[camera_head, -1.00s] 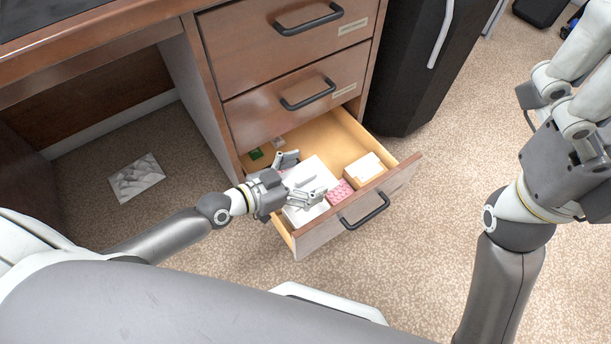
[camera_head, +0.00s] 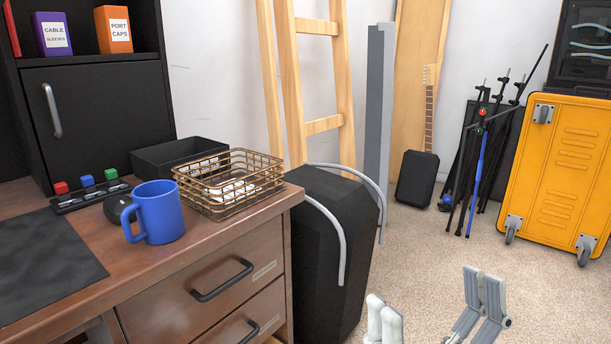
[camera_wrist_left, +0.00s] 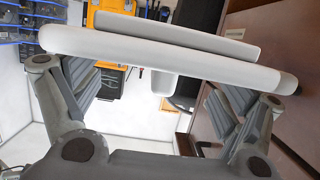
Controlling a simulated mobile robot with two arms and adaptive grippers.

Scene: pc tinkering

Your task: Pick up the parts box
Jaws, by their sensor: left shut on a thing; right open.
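The parts box (camera_wrist_left: 165,55) shows in the left wrist view as a white, flat-sided thing with a long rounded edge. It spans the fingers of my left gripper (camera_wrist_left: 155,85), which is shut on it. The box hides part of the fingertips, and most of its shape cannot be made out. The box and my left gripper are outside the head view. My right gripper (camera_head: 431,290) is at the bottom of the head view, its fingers apart with bare carpet between them. It is open and empty.
The wooden desk (camera_head: 40,305) holds a blue mug (camera_head: 160,212), a wire basket (camera_head: 245,190) with something white inside, and a black tray (camera_head: 150,160). A black bin (camera_head: 325,285) stands beside it. A yellow case (camera_head: 560,170) is far right.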

